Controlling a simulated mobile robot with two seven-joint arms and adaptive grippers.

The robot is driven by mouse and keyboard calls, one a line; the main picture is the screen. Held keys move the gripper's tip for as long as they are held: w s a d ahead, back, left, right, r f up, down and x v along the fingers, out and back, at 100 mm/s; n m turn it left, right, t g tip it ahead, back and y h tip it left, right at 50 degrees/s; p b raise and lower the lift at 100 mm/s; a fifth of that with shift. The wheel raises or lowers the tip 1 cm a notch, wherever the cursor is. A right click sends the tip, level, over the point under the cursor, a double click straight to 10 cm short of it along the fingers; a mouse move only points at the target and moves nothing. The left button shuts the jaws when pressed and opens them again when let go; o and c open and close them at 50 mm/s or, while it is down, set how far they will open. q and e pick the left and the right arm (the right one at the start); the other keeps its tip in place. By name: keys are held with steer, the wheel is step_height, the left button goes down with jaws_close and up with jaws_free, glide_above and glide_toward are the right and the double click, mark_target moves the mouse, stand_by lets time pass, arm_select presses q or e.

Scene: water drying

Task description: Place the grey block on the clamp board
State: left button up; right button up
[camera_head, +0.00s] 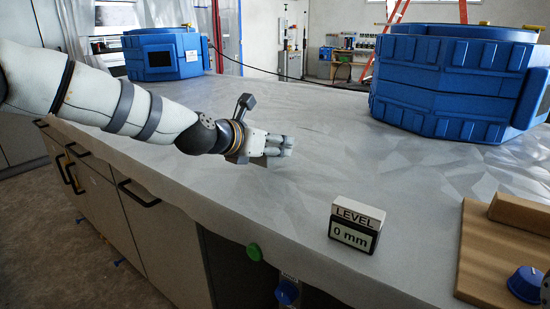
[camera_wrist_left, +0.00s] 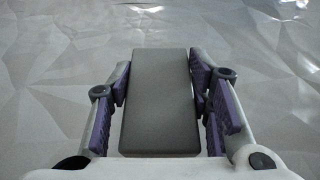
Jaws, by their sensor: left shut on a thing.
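The grey block (camera_wrist_left: 160,105) is a long flat bar, seen in the left wrist view between the purple pads of my left gripper (camera_wrist_left: 160,72). Both pads press on its sides. In the head view my left gripper (camera_head: 284,146) is over the grey covered worktop, left of the middle; the block is hard to make out there. The clamp board (camera_head: 490,245) is a brown wooden board at the right edge, with a raised wooden strip at the back and a blue knob (camera_head: 525,283) in front. My left gripper is well to its left. The right gripper does not show.
A level display (camera_head: 354,228) reading "0 mm" stands between my left gripper and the clamp board. A large blue tank (camera_head: 450,80) stands at the back right, another blue tank (camera_head: 165,53) at the back left. The crinkled worktop (camera_head: 300,200) is clear around the gripper.

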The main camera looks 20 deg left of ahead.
mark_target(274, 157)
arm_select(q)
steer(key=shift+w+d+f, duration=0.1)
steer(key=shift+w+f, duration=0.05)
steer(key=shift+f, duration=1.4)
steer(key=shift+f, duration=0.15)
steer(key=shift+f, duration=0.15)
steer(key=o, duration=1.1)
steer(key=shift+o, duration=0.5)
